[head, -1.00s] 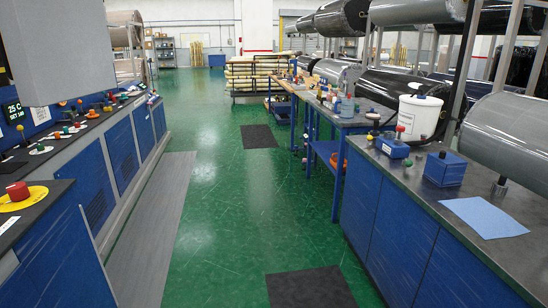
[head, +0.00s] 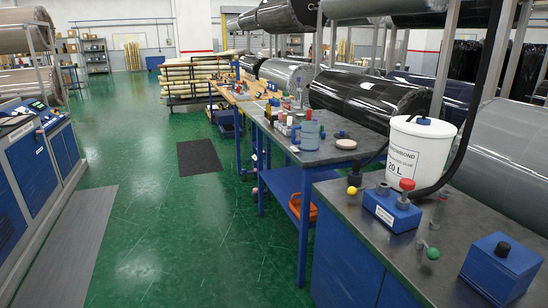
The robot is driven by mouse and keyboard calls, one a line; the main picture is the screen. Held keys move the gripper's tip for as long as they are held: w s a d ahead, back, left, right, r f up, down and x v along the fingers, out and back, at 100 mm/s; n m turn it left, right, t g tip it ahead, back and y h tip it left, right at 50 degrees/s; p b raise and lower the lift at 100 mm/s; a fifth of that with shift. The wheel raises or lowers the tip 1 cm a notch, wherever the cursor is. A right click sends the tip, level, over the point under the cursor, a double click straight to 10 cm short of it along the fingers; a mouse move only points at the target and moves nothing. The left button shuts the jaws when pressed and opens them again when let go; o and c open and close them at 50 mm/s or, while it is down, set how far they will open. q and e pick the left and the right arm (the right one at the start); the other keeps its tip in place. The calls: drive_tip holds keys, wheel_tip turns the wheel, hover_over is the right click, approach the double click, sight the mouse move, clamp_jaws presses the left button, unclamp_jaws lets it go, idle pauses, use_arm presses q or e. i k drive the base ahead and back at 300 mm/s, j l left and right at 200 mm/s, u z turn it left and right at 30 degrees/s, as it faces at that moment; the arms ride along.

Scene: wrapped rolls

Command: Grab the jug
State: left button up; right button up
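A small translucent blue-grey jug (head: 309,134) stands upright on the dark top of the middle workbench (head: 340,165), near its left edge. Small bottles stand just to its left and behind it. Neither of my grippers shows in the head view.
A white 20 L bucket (head: 418,150) and a blue box with a red knob (head: 392,207) stand on the nearer counter (head: 350,200). Another blue box (head: 500,265) is at the lower right. Large wrapped rolls (head: 368,97) hang behind. The green floor (head: 190,230) at left is open.

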sight(309, 131)
drive_tip(key=i+u, duration=0.1)
drive_tip(key=i, duration=0.95)
